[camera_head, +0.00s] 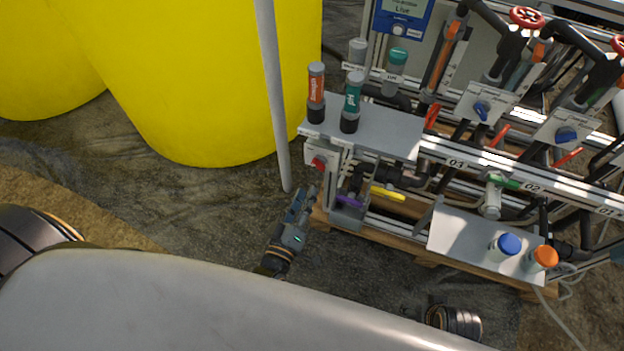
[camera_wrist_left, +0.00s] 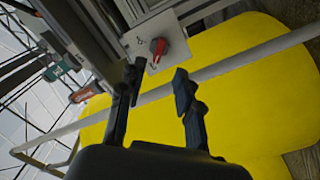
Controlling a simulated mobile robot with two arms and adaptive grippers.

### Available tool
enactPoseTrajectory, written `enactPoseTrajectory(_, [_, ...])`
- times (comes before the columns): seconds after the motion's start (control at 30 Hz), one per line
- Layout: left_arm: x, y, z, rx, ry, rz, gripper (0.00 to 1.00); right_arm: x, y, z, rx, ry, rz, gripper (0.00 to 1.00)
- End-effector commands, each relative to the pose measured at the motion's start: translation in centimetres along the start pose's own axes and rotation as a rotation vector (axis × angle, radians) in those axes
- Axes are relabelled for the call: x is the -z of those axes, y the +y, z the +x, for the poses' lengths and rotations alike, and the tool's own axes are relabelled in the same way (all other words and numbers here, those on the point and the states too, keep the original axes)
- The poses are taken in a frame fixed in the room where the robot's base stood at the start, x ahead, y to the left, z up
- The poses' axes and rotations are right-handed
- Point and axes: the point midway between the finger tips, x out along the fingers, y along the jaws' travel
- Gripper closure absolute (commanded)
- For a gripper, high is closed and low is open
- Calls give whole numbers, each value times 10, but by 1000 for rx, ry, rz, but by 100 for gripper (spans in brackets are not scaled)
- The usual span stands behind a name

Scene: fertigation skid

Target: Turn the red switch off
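The red switch (camera_head: 318,164) sits on a small grey plate at the left end of the skid, below the shelf. In the left wrist view the red switch (camera_wrist_left: 158,46) shows on its plate, just beyond the fingertips; a mark is printed beside it. My left gripper (camera_head: 304,192) is below and left of the switch in the head view, pointing up toward it. In the left wrist view its two dark fingers (camera_wrist_left: 157,78) are apart with nothing between them, and a gap to the switch seems to remain. My right gripper is not seen.
A grey post (camera_head: 272,95) stands close to my left gripper, before large yellow tanks (camera_head: 205,80). The shelf (camera_head: 385,128) above the switch holds an orange and a green-labelled bottle. A purple handle (camera_head: 348,201) and yellow handle (camera_head: 388,194) are right of the gripper.

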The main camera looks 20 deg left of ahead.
Motion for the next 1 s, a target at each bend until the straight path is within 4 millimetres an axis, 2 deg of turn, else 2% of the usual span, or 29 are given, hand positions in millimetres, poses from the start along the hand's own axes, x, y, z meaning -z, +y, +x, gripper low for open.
enactPoseTrajectory(0.1, [0, 0, -22, 1, -2, 0, 66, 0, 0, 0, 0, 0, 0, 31])
enactPoseTrajectory(0.3, [0, 0, -39, 0, 0, -1, 66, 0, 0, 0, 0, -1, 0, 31])
enactPoseTrajectory(1.0, [-2, 0, -40, 3, -20, 11, 66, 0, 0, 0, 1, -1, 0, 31])
